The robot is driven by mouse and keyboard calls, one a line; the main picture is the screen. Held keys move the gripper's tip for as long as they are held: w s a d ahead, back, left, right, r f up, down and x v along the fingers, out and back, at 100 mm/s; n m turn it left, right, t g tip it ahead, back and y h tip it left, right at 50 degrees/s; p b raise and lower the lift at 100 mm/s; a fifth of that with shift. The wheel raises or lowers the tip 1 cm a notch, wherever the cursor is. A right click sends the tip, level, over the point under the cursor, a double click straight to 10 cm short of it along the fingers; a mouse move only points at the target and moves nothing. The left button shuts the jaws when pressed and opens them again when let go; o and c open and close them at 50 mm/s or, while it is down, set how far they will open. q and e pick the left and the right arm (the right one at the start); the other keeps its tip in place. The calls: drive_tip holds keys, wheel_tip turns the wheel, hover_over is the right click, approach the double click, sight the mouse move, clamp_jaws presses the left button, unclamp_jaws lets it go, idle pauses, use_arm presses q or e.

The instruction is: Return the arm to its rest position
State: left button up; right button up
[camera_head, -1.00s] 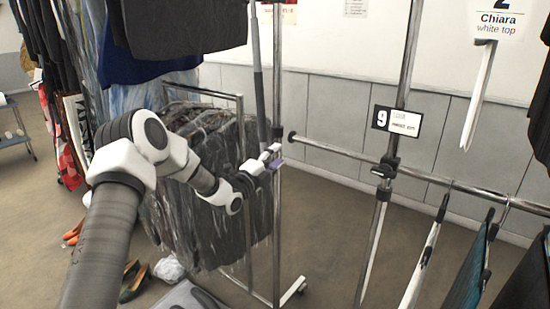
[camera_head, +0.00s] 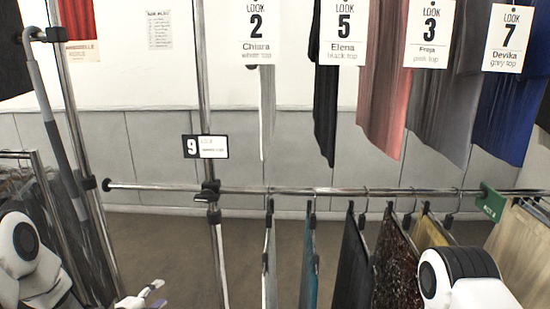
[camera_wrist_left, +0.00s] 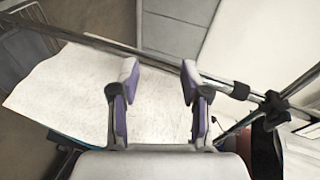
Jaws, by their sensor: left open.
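My left arm comes in at the lower left of the head view. Its gripper (camera_head: 141,298) shows only in part at the bottom edge, left of the upright pole. In the left wrist view the left gripper (camera_wrist_left: 157,80) has its two purple-padded fingers apart with nothing between them. A pale sheet-like surface (camera_wrist_left: 75,88) lies beyond the fingers; I cannot tell what it is. My right arm shows at the lower right of the head view, a white and dark joint in front of the hanging clothes. Its gripper is not in view.
A metal rail (camera_head: 330,191) crosses the middle, with several garments on hangers below it. Upper garments carry look cards such as Chiara (camera_head: 258,30). An upright pole (camera_head: 207,90) bears a number 9 card (camera_head: 205,147). Bare floor shows left of the pole.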

use_arm(q)
drive_tip(key=s+d+f+n+g+y, duration=0.1)
drive_tip(key=s+d+f+n+g, duration=0.35)
drive_tip(key=s+f, duration=0.65)
drive_tip(key=s+d+f+n+g, duration=0.35)
drive_tip(key=s+d+f, duration=0.2)
drive_tip(key=s, duration=0.85)
drive_tip(key=s+a+n+g+y, duration=0.2)
drive_tip(key=s+n+g, duration=0.4)
drive_tip(key=s+n, duration=0.5)
drive_tip(key=s, duration=0.5)
drive_tip(key=shift+a+f+n, duration=0.2)
drive_tip(key=shift+a+n, duration=0.1)
drive_tip(key=shift+n, duration=0.1)
